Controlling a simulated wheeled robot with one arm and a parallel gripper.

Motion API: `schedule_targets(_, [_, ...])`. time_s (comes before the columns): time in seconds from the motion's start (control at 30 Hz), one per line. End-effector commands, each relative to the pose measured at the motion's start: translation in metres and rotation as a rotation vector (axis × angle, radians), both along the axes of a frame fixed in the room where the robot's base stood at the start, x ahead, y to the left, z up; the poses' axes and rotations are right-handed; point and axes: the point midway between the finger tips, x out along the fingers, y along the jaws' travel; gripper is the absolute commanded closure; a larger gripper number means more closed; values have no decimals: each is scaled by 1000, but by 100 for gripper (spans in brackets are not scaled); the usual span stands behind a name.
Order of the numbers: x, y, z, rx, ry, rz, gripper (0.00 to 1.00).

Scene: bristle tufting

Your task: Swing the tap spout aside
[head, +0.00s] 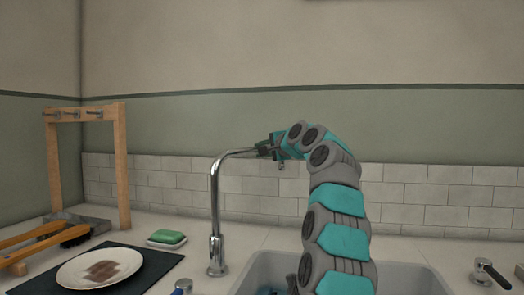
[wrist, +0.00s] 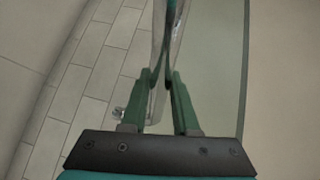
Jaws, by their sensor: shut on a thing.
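The tap (head: 215,205) is a tall chrome pipe standing on the counter behind the sink. Its spout (head: 237,154) bends over to the right toward the sink. My gripper (head: 262,149) is at the outer end of the spout, high above the counter, and is shut on it. In the wrist view the two green fingers (wrist: 160,80) come together on the pale, shiny spout (wrist: 158,58). My gripper and arm hide part of the spout's end in the head view.
The sink (head: 262,268) lies below my arm. To the left are a green soap (head: 166,237) on a dish, a plate (head: 72,269) on a dark mat, brushes (head: 75,236) and a wooden rack (head: 123,165). A tap handle (head: 489,270) is at right.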

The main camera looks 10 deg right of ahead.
Motion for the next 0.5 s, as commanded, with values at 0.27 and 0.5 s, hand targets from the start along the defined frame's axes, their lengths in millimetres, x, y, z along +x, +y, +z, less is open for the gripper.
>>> schedule_targets(0.27, [1, 1, -2, -1, 4, 2, 48])
schedule_targets(0.5, [0, 0, -1, 0, 2, 1, 42])
